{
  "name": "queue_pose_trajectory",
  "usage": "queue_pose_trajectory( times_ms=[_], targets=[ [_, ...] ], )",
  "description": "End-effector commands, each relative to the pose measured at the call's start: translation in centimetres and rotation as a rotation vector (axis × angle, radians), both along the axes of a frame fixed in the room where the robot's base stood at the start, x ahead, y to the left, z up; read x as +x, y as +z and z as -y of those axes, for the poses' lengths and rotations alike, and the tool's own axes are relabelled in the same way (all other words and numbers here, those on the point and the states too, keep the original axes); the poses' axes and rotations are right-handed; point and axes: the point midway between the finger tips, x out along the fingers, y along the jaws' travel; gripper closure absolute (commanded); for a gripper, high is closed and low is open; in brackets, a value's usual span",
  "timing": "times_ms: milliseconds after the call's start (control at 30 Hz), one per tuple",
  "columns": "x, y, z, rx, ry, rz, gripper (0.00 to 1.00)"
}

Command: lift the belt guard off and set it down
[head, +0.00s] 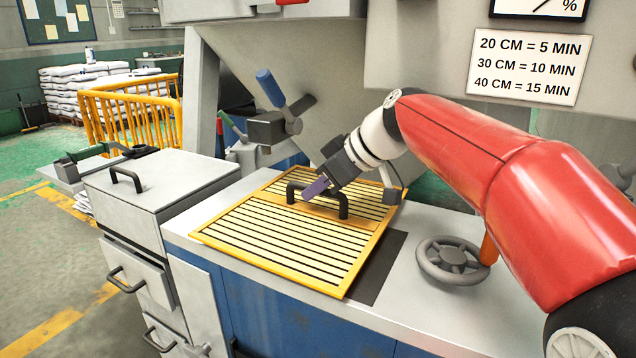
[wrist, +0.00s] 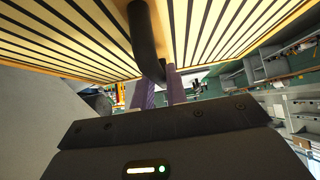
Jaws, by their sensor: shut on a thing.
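The belt guard (head: 285,240) is a yellow slatted panel with a black handle (head: 342,206) on top. In the head view it lies over the grey machine top, turned at an angle, with a dark opening (head: 380,268) showing along its right side. My gripper (head: 312,190) is at the handle and shut on it, with purple fingers. In the wrist view the slatted guard (wrist: 220,30) fills the top, and the fingers (wrist: 158,88) close around the dark handle (wrist: 145,40). I cannot tell whether the guard touches the top or is slightly raised.
A grey handwheel (head: 452,259) stands on the top to the right. A grey cabinet with a handled lid (head: 165,182) is at the left. A blue-handled lever (head: 272,90) rises behind the guard. A yellow railing (head: 130,112) and stacked sacks (head: 75,88) are farther back.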

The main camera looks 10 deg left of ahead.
Motion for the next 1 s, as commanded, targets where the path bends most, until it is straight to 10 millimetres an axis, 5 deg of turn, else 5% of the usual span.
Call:
queue_pose_trajectory(
  times_ms=[400,433,600,1000],
  targets=[
    [0.0,-0.6,0.1,-0.003,0.0,-0.006,1.0],
    [0.0,-0.6,0.1,-0.003,0.0,-0.006,0.82],
    [0.0,-0.6,0.0,-0.002,0.0,-0.004,0.6],
    [-0.2,0.4,0.9,-0.002,-0.002,0.0,0.6]
  ],
)
